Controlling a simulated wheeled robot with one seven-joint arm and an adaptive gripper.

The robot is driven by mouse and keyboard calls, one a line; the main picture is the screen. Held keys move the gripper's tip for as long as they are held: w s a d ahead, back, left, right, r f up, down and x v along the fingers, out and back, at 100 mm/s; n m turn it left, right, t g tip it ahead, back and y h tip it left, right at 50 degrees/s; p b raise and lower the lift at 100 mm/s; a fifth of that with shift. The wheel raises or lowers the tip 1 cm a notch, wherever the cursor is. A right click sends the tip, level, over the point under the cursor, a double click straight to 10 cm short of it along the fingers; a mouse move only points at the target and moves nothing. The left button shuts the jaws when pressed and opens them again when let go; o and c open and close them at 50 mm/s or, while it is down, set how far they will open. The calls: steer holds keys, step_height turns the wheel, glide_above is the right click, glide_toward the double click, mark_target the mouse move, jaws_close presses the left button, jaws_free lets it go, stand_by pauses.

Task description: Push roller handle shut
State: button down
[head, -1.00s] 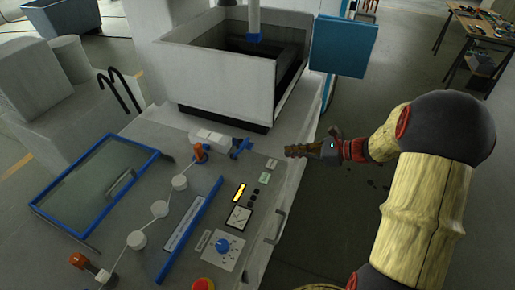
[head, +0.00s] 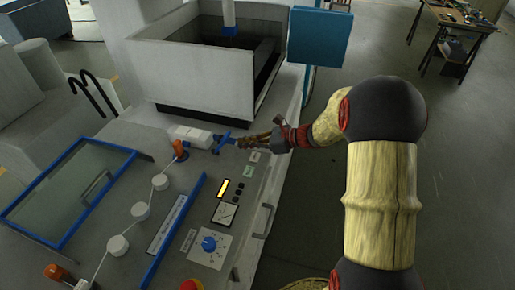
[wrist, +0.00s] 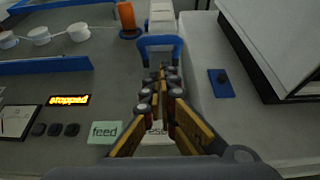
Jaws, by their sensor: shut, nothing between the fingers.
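The blue roller handle (head: 222,143) sticks out from the right end of a white block (head: 192,136) on the machine's grey top. In the wrist view the handle (wrist: 160,41) is a blue U-shaped bracket straight ahead, with the white block (wrist: 161,16) behind it. My gripper (head: 243,142) is shut and empty, at the handle's right side in the head view. In the wrist view my gripper's fingertips (wrist: 163,70) lie together just in front of the bracket's opening. I cannot tell whether they touch it.
An orange-capped roller (head: 180,150) stands beside the block; white rollers (head: 161,181) carry a wire. The panel has a "stopped" display (wrist: 69,100), a "feed" button (wrist: 105,131) and a blue knob (head: 209,243). A walled tank (head: 205,72) rises behind.

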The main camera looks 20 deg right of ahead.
mark_target(228, 136)
steer(key=shift+w+a+r, duration=0.45)
steer(key=shift+w+a, duration=0.2)
steer(key=shift+a, duration=0.2)
steer(key=shift+r, duration=0.2)
steer(key=shift+r+p, duration=0.1)
steer(key=shift+p, duration=0.45)
steer(key=shift+w+a, duration=0.1)
steer(key=shift+w+a+r+g+h+p, duration=0.2)
steer(key=shift+r+g+h+p, duration=0.15)
steer(key=shift+p, duration=1.05)
steer(key=shift+w+a+r+g+h+p, duration=0.15)
steer(key=shift+r+g+h+p, duration=0.2)
steer(key=shift+p, duration=1)
steer(key=p, duration=0.3)
steer(key=a+r+g+h+p, duration=0.1)
steer(key=p, duration=0.1)
steer(key=shift+w+r+p, duration=0.1)
steer(key=shift+w+p, duration=0.15)
steer(key=shift+p, duration=0.15)
steer(key=w+a+r+g+h+p, duration=0.1)
steer(key=w+a+p, duration=0.4)
steer(key=p, duration=1.1)
steer(key=shift+w+a+r+g+h, duration=0.2)
steer(key=shift+a+g+h, duration=0.4)
steer(key=shift+h, duration=0.5)
